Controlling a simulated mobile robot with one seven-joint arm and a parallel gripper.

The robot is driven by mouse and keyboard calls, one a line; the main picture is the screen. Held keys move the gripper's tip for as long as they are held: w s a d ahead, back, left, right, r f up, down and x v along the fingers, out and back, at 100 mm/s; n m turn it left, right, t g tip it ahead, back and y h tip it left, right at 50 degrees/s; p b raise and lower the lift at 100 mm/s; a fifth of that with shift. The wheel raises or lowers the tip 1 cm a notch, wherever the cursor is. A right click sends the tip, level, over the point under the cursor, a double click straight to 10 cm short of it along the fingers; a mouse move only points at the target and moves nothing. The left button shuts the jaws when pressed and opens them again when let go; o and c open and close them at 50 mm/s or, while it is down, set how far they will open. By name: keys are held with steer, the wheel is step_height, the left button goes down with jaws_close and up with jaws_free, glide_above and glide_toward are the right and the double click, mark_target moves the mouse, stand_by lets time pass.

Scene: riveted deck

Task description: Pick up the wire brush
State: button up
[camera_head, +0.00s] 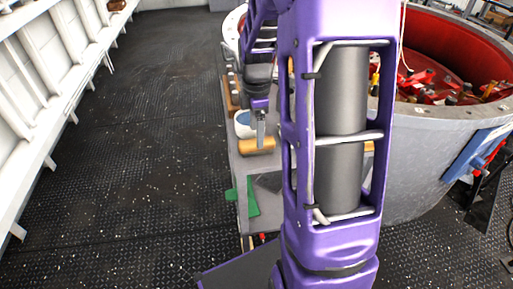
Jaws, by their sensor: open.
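My gripper (260,136) points down over the narrow grey bench, at the end of my purple arm. One grey finger shows clearly, and the jaws are open with nothing seen between them. A tan, wood-coloured piece (257,147) lies on the bench just below the fingertips. It may be the wire brush, but no bristles can be made out. I cannot tell whether the fingers touch it. My arm link hides much of the bench to the right.
A white bowl with blue inside (242,124) stands just left of my gripper. A green piece (243,199) and a dark flat piece (270,182) lie at the bench's near end. A large round grey tub (425,150) stands right. The dark floor (140,150) at left is clear.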

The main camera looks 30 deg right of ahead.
steer(key=shift+w+f+b, duration=0.15)
steer(key=shift+f+b, duration=0.4)
steer(key=shift+f, duration=2.2)
jaws_close()
